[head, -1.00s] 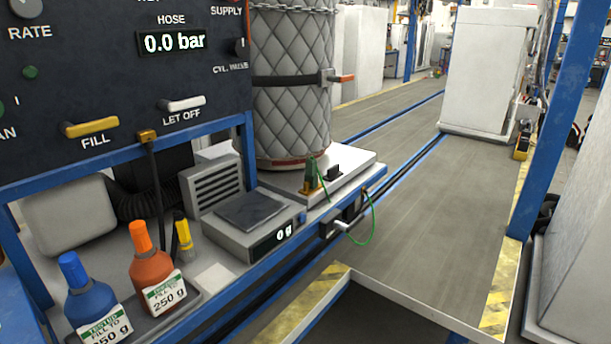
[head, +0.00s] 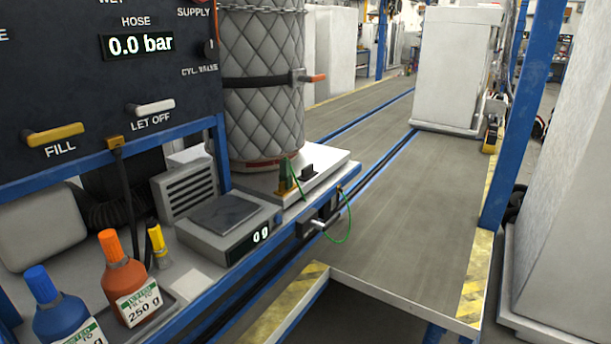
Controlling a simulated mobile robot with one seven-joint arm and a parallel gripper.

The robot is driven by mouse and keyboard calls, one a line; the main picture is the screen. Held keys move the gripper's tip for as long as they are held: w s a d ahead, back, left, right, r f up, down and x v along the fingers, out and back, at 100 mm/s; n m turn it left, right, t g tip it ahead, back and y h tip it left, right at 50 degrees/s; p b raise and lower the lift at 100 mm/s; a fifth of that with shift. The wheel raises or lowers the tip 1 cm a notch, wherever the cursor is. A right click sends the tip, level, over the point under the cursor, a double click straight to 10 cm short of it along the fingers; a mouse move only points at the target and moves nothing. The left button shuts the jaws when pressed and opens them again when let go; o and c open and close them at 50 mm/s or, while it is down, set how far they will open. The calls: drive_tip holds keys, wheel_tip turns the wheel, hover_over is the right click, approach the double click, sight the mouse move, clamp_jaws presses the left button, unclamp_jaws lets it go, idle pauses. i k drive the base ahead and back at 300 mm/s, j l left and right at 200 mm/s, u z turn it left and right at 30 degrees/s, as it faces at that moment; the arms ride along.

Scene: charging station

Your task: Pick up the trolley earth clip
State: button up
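A green clip with a brass-coloured base (head: 285,178), which looks like the trolley earth clip, stands upright on the white scale platform (head: 325,168). It is just in front of the quilted grey cylinder (head: 261,100). A thin green wire (head: 350,222) loops down at the trolley's edge; where it joins the clip is hard to make out. A small black block (head: 309,173) sits right of the clip. My gripper is not in view.
A blue-framed bench carries a small scale reading 0 g (head: 262,237), an orange bottle (head: 126,280) and a blue bottle (head: 55,310). The dark panel (head: 60,90) overhangs at left. The grey walkway (head: 400,230) right of the trolley is clear.

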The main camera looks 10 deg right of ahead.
sight(285, 174)
drive_tip(key=i+l+u, duration=0.3)
drive_tip(key=i+l, duration=0.15)
drive_tip(key=i+l+u, duration=0.15)
drive_tip(key=l, duration=0.25)
drive_tip(key=i+l+u, duration=0.3)
drive_tip(key=l, duration=0.4)
drive_tip(key=i+l+u, duration=0.15)
drive_tip(key=l, duration=0.25)
drive_tip(key=i, duration=0.6)
